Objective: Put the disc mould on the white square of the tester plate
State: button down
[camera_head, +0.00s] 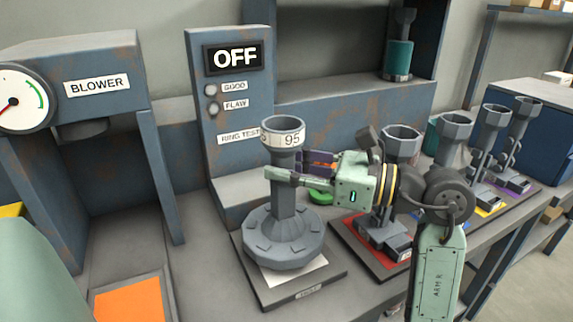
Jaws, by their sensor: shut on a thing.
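The disc mould is a grey cup (283,135) marked 95 on a stem above a wide, round, faceted base (284,240). It stands upright over the tester plate (330,286), a dark square slab at the foot of the ring tester. The white square (300,278) shows as a strip in front of the base; the rest is hidden under it. I cannot tell whether the base touches the square. My gripper (290,174) reaches in from the right and is shut on the mould's stem, below the cup.
The ring tester panel (232,110) reads OFF, with GOOD and FLAW lamps, behind the mould. Several other grey moulds stand at right, one on a red pad (357,236). The blower (80,70) and an orange square (130,302) are left.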

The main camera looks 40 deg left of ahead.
jog(key=shift+f, duration=0.15)
jog(key=c, duration=1.2)
grip_release()
jog(key=shift+c, duration=0.2)
jog(key=shift+d+r, duration=0.1)
jog(key=shift+r, duration=0.2)
jog(key=b+v, duration=0.3)
jog(key=v, duration=0.9)
jog(key=shift+f, duration=0.15)
